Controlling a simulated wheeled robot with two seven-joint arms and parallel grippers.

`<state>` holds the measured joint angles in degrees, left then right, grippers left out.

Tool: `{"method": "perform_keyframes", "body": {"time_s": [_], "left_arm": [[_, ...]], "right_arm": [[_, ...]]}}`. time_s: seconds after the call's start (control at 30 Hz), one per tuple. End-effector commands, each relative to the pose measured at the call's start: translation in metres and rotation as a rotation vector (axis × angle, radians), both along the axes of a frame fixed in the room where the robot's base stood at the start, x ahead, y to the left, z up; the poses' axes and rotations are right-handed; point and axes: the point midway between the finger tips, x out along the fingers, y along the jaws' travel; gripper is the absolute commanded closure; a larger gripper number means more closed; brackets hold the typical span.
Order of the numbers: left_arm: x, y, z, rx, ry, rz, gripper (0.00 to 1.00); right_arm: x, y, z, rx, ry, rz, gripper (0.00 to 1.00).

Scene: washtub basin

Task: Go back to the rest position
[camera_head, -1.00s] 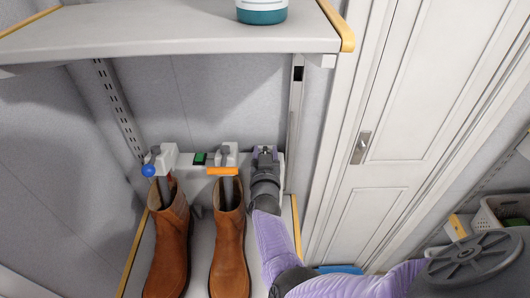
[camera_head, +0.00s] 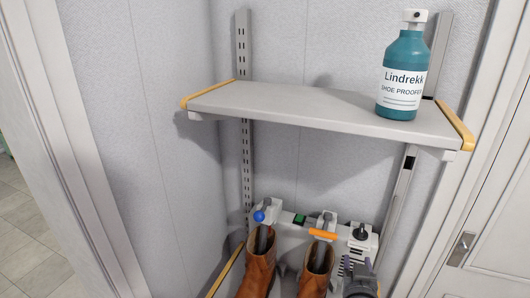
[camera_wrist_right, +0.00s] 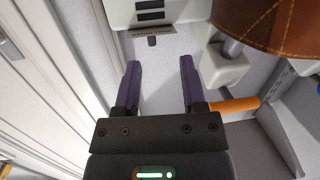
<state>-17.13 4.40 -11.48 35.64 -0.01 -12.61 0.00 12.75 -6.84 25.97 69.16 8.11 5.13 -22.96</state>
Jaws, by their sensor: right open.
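My right gripper (camera_head: 358,272) is at the bottom right of the head view, just below the right end of a white boot dryer (camera_head: 362,240) on the wall. In the right wrist view, its two purple fingers (camera_wrist_right: 160,75) stand apart with nothing between them, facing the dryer's white housing (camera_wrist_right: 160,10). Two brown boots, left (camera_head: 257,272) and right (camera_head: 315,272), stand over the dryer's grey tubes to the left of the gripper. The right boot also shows in the wrist view (camera_wrist_right: 275,20). My left gripper is out of view.
A grey shelf (camera_head: 300,105) with yellow ends juts out above the dryer. A teal shoe proofer bottle (camera_head: 400,85) stands on its right end. The dryer has a blue knob (camera_head: 259,216) and an orange lever (camera_head: 322,234). A white door (camera_head: 490,230) is at right.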

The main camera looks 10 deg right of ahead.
Motion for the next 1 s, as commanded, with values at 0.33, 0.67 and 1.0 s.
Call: {"method": "perform_keyframes", "body": {"time_s": [0.33, 0.67, 1.0], "left_arm": [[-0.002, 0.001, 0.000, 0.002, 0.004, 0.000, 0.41], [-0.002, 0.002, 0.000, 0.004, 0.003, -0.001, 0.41], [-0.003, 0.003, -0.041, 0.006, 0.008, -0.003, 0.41]], "right_arm": [[-0.131, 0.087, -0.027, 0.077, 0.681, 0.369, 0.47], [-0.252, 0.134, -0.010, 0.151, 1.086, 0.451, 0.47], [-0.263, 0.139, -0.127, 0.164, 1.195, 0.454, 0.47]]}}
